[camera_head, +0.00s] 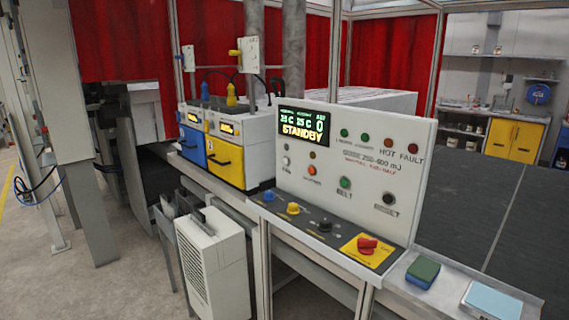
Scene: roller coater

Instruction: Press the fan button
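A white control panel (365,160) stands upright at the centre right, with a lit display (303,125) reading STANDBY. Its front carries a white button (286,161), an orange button (312,170), a green button (345,183) labelled BELT and a black knob or button (389,198). The small labels under the white and orange buttons are too blurred to read, so I cannot tell which one is the fan button. Neither of my grippers is in view, and nothing touches the panel.
A sloped dark console (320,228) below the panel has blue, yellow and black knobs and a red emergency stop (367,246). A green-blue sponge (422,271) lies on the ledge at right. A white slatted unit (213,262) stands at lower left.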

